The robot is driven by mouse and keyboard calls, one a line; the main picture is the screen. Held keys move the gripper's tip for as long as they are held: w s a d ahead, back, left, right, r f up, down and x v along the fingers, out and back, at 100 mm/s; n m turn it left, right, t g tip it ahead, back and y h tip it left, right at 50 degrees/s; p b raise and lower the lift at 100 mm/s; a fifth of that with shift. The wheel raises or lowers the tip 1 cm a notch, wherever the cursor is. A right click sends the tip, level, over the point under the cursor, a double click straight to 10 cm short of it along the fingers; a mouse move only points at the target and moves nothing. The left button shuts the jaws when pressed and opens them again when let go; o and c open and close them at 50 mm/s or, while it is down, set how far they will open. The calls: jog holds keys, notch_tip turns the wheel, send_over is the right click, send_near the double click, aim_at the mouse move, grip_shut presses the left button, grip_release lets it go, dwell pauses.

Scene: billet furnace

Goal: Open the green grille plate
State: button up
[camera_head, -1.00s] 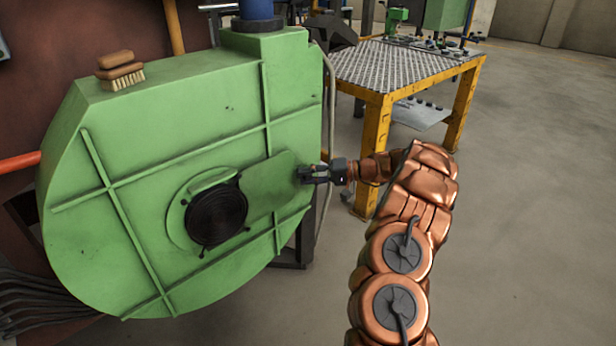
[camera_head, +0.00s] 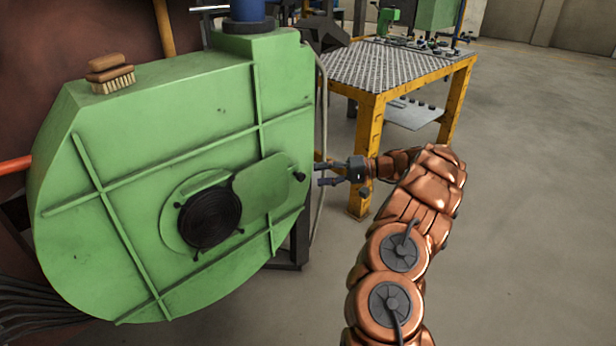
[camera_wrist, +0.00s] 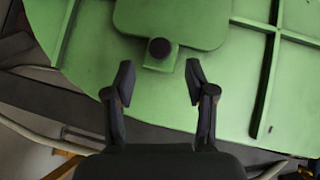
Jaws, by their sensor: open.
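The green grille plate (camera_head: 264,186) is a flat rounded plate on the front of the green housing (camera_head: 150,120). It lies to the right of the round black grille (camera_head: 210,217), which shows uncovered. A black knob (camera_head: 300,177) sits at the plate's right end. My gripper (camera_head: 322,174) is open and empty, just right of the knob and apart from it. In the wrist view, the knob (camera_wrist: 160,49) on the plate (camera_wrist: 175,20) is ahead of my open gripper (camera_wrist: 157,85), roughly between and beyond the fingertips.
A yellow-framed table (camera_head: 385,65) with a metal top stands behind my arm. A wooden brush (camera_head: 110,77) lies on top of the housing. An orange-red pipe (camera_head: 15,165) meets the housing at left. The floor to the right is clear.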

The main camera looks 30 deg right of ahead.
jog(key=shift+v, duration=2.65)
jog(key=shift+a+r, duration=0.1)
